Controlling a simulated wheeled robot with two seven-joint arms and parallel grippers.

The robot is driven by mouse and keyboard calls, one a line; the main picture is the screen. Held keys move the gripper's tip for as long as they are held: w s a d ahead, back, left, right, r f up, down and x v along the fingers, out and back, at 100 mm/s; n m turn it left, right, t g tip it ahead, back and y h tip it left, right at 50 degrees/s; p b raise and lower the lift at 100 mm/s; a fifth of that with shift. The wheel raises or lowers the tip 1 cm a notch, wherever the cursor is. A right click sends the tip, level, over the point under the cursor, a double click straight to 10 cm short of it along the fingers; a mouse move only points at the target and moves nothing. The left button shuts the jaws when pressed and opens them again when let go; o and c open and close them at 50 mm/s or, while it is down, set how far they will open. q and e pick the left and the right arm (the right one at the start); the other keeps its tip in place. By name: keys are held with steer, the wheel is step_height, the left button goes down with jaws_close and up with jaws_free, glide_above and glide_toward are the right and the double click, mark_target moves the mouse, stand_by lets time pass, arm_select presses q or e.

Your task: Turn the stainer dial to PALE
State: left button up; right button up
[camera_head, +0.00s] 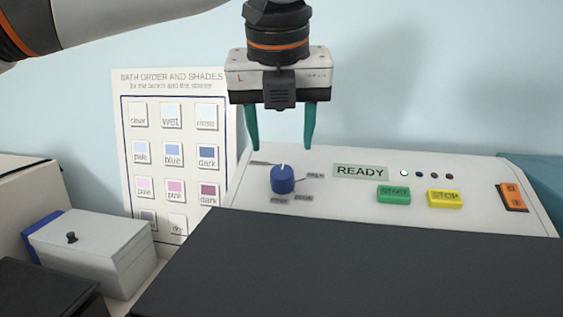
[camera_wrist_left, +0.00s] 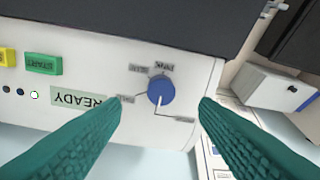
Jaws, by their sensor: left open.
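The blue stainer dial (camera_head: 283,179) is on the sloped white panel of the stainer (camera_head: 345,210), with a white pointer line at its top edge. Small labels ring it, too small to read surely in the head view. My left gripper (camera_head: 279,143) is open, its teal fingers pointing down above the dial, apart from it. In the left wrist view the dial (camera_wrist_left: 161,91) lies between the two open fingers (camera_wrist_left: 160,115), farther off than the tips. Its pointer line points down there, between two labels. My right gripper is not in view.
Right of the dial are a READY display (camera_head: 360,171), a green START button (camera_head: 394,194), a yellow STOP button (camera_head: 444,198) and an orange switch (camera_head: 512,197). A shade chart (camera_head: 174,240) stands behind left. A grey-white box (camera_head: 90,250) sits at left.

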mark_target(282, 170)
arm_select(q)
steer(key=x, duration=0.4)
steer(key=p+x, duration=0.1)
steer(key=x, duration=0.1)
steer(key=shift+w+a, duration=0.15)
steer(key=shift+w, duration=0.2)
steer(key=shift+f, duration=0.5)
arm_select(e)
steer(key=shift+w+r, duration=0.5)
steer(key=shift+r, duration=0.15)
arm_select(q)
steer(key=shift+w, duration=0.1)
steer(key=c, duration=1)
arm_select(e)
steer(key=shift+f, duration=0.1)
